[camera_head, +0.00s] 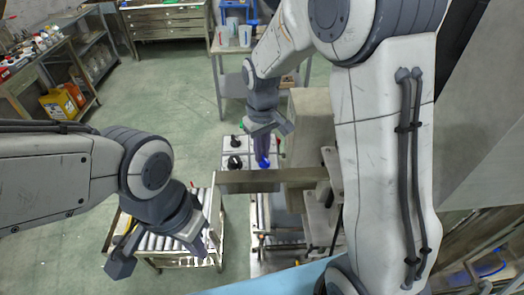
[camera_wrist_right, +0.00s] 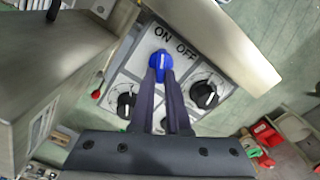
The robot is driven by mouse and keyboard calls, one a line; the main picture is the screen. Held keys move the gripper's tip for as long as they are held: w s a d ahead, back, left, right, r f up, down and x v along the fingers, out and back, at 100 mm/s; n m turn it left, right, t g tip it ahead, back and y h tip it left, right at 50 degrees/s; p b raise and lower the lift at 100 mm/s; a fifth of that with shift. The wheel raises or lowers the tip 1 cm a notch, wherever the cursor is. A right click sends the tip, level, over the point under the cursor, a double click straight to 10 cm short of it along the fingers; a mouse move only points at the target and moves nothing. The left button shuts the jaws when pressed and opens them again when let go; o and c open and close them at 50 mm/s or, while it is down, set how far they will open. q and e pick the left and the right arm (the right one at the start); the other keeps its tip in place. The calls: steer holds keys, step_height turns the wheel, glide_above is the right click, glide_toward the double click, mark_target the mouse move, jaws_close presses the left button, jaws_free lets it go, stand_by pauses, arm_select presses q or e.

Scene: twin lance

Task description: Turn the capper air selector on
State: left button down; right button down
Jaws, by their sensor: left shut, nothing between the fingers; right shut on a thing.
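The blue selector knob (camera_wrist_right: 158,66) sits on a grey panel (camera_wrist_right: 136,66) below the printed words ON and OFF, ON to the left and OFF to the right in the right wrist view. I cannot tell for sure which word its pointer faces. My right gripper (camera_wrist_right: 162,76) is shut on the blue knob, its two dark fingers around it. In the head view the blue knob (camera_head: 265,163) shows below my right gripper (camera_head: 262,158). My left gripper (camera_head: 210,247) is shut and empty at lower left, above a roller conveyor, away from the panel.
Black knobs (camera_wrist_right: 204,94) (camera_wrist_right: 124,100) flank my right fingers on the same panel. A metal beam (camera_head: 250,182) crosses just in front of the panel. A roller conveyor (camera_head: 180,257) stands at lower left. The green floor (camera_head: 170,90) behind is open.

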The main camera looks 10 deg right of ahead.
steer(key=c, duration=0.9)
jaws_free()
step_height(320, 180, up, 11)
steer(key=b, duration=0.2)
steer(key=shift+f, duration=0.2)
steer(key=s+a+f+n+b, duration=0.1)
steer(key=s+f, duration=0.3)
steer(key=s, duration=0.4)
steer(key=s+a+f+n+b, duration=0.1)
steer(key=s+a+f, duration=0.3)
steer(key=s, duration=0.4)
steer(key=s+a+f+n+y+b, duration=0.1)
steer(key=s+a+f+b, duration=0.2)
steer(key=s, duration=0.5)
steer(key=shift+f, duration=0.8)
